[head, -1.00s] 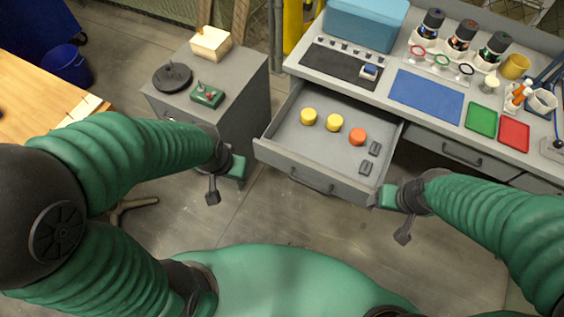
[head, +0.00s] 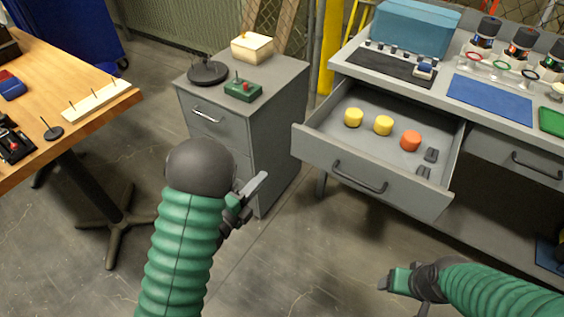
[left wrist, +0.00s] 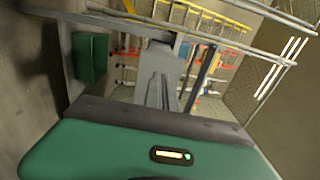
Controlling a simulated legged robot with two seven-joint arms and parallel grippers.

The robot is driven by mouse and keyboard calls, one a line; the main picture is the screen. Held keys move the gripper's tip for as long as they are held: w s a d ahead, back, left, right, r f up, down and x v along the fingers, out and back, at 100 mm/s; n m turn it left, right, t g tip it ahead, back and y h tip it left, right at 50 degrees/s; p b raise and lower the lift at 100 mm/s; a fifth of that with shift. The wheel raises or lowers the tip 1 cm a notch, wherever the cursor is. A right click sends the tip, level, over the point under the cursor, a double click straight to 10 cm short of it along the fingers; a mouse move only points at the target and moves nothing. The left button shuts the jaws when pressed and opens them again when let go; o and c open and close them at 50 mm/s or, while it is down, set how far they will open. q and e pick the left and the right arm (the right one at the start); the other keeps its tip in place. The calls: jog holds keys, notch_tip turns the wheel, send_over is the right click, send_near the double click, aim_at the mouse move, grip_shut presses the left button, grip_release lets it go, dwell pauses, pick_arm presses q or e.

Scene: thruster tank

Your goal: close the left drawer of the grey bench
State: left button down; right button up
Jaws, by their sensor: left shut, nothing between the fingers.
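The left drawer (head: 400,190) of the grey bench (head: 462,113) stands pulled out, its dark bar handle (head: 358,179) on the front. Inside lie two yellow round pieces (head: 353,117), an orange one (head: 410,140) and two small dark grey blocks (head: 431,155). My left gripper (head: 256,186) is shut and empty, left of the drawer and apart from it, in front of the grey cabinet. Its shut fingers also show in the left wrist view (left wrist: 158,88). My right gripper (head: 404,281) is below and in front of the drawer, apart from it; its fingers are not clear.
The grey cabinet (head: 228,135) stands left of the drawer with items on top. A wooden table (head: 75,85) is at the far left. A second bench drawer (head: 500,153) to the right is shut. Open floor lies before the drawer.

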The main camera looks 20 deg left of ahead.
pick_arm(q)
jog(key=w+f+b, duration=0.1)
jog(key=b, duration=1)
send_near(292, 144)
jog(key=x, duration=0.6)
jog(key=shift+w+d, duration=0.15)
jog(key=shift+w, duration=0.25)
pick_arm(e)
jog(key=s+x, duration=0.2)
jog(key=x, duration=1)
jog(key=shift+s+f, duration=0.3)
jog(key=shift+s, duration=0.05)
pick_arm(q)
jog(key=shift+w, duration=0.1)
pick_arm(e)
jog(key=shift+d, duration=0.1)
